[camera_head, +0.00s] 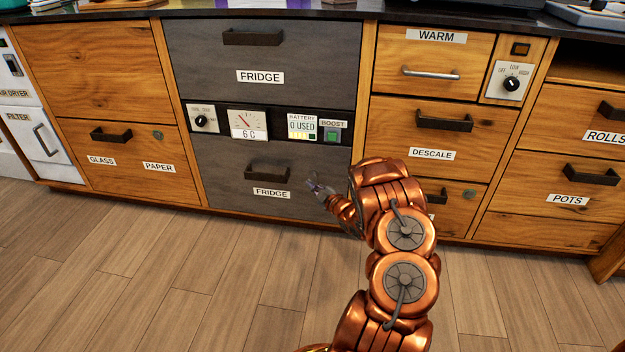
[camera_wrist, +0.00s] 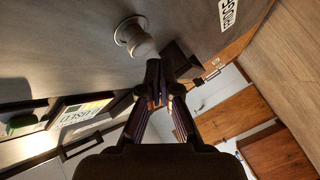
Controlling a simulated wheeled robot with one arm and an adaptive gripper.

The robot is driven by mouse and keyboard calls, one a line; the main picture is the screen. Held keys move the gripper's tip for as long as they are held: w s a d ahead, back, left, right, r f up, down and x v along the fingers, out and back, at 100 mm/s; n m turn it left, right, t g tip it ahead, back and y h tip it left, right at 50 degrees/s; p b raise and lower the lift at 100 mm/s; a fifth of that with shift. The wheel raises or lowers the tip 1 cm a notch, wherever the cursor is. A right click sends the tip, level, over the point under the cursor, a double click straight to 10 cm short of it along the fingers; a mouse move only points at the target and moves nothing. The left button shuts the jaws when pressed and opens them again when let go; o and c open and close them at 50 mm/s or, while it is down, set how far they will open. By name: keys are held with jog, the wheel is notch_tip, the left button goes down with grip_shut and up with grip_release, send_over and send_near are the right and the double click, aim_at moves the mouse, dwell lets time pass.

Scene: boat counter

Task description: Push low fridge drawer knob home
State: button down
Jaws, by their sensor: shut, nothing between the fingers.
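The low fridge drawer (camera_head: 225,185) is a dark grey front with a dark bar handle (camera_head: 267,173) and a FRIDGE label (camera_head: 271,192); it looks flush. A pale round knob (camera_wrist: 130,33) stands out from its face in the wrist view, with the dark handle (camera_wrist: 180,62) beside it. My gripper (camera_wrist: 154,84) is shut and empty, its fingertips at the knob's near side; I cannot tell whether they touch. In the head view my gripper (camera_head: 320,189) is at the drawer's right part, where the knob is hard to make out.
Above the drawer is a control panel (camera_head: 268,125) with a dial, a gauge and a green BOOST button (camera_head: 332,135). The wooden floor (camera_head: 150,265) in front is clear.

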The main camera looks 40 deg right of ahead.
aim_at(314, 178)
dwell(0.4)
jog(key=shift+w+d+b, duration=0.3)
jog(key=shift+d+b, duration=0.1)
jog(key=shift+w+d+b, duration=0.35)
jog(key=shift+w+d, duration=0.1)
jog(key=shift+d, duration=0.2)
jog(key=shift+w+d+b, duration=0.3)
jog(key=shift+w+d, duration=0.1)
jog(key=shift+d, duration=0.2)
dwell(2.2)
jog(key=shift+a, duration=0.1)
dwell(0.3)
jog(key=shift+s+a+b, duration=0.2)
jog(key=shift+s+a, duration=0.35)
jog(key=shift+a, duration=0.2)
jog(key=shift+s+a+b, duration=0.15)
jog(key=shift+s+a, duration=0.4)
jog(key=shift+a, duration=0.2)
jog(key=shift+a, duration=0.1)
jog(key=shift+s+a+b, duration=0.25)
jog(key=shift+s+a, duration=0.45)
jog(key=shift+a, duration=0.3)
jog(key=shift+s+a+b, duration=0.2)
jog(key=shift+s+a, duration=0.5)
jog(key=shift+a, duration=0.3)
